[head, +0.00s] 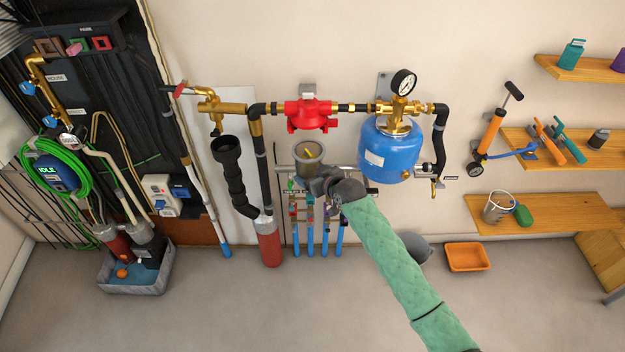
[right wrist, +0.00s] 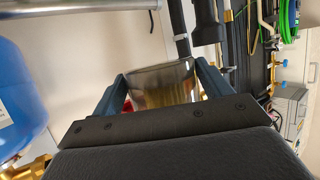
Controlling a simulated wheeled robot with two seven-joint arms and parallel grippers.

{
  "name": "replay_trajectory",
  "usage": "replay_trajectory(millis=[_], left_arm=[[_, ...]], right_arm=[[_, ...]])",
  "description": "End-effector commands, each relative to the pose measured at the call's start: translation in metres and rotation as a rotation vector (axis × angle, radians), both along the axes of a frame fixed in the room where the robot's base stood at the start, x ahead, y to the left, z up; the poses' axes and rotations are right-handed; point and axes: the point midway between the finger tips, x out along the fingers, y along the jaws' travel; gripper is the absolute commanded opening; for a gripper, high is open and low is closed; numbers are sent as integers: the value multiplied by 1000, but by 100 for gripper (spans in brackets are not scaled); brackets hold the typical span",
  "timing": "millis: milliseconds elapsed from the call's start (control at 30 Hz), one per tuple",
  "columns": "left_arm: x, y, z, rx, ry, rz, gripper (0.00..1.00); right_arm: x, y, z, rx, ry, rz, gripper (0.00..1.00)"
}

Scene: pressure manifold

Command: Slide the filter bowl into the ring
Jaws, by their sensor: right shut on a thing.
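The filter bowl (head: 311,166) is a grey, see-through cup with an open top and something yellow inside. It hangs in the air below a red fitting (head: 306,115) on the pipe line, with a clear gap between them. I cannot make out a separate ring; the underside of the red fitting is hidden from above. My right gripper (head: 322,183) is shut on the bowl from the front right. In the right wrist view, the bowl (right wrist: 163,82) sits between the two blue-grey fingers (right wrist: 165,88). My left gripper is not in view.
A blue tank (head: 388,150) with a gauge (head: 403,83) stands close right of the bowl. A black hose (head: 236,180) and pipes hang to the left. Several blue-ended pipes (head: 310,238) run below. Shelves (head: 545,215) are at the right; an orange tray (head: 467,257) lies on the floor.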

Motion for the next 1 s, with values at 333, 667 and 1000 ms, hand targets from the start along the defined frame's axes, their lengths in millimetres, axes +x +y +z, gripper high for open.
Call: replay_trajectory(millis=[333, 667, 1000], left_arm=[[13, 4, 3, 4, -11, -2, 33], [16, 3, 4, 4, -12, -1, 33], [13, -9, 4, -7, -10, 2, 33]], right_arm=[[20, 0, 0, 1, -1, 1, 52], [27, 0, 1, 1, -1, 0, 52], [27, 0, 0, 1, -1, 0, 52]])
